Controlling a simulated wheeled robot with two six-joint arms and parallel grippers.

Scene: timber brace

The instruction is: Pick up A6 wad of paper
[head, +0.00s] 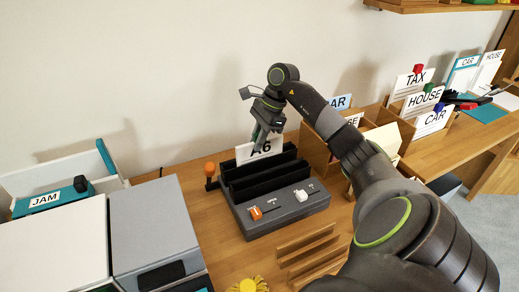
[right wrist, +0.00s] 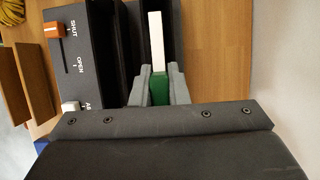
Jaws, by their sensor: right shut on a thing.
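The A6 wad of paper (head: 260,150) is white with a black "A6" label. It stands upright at the back slots of a dark grey device (head: 285,213); its lower part is hidden there. My right gripper (head: 262,137) reaches down from above and is shut at the wad's top edge. In the right wrist view the wad (right wrist: 156,42) shows as a narrow white strip, with a green piece (right wrist: 159,88) in line with it between the fingers of my right gripper (right wrist: 160,80). My left gripper is not in view.
The device has an orange slider (head: 256,213) and a white slider (head: 301,195) on its front. An orange-topped knob (head: 210,170) stands at its left. A wooden rack (head: 307,247) lies in front. A grey box (head: 155,230) is left; wooden holders with labelled cards stand right.

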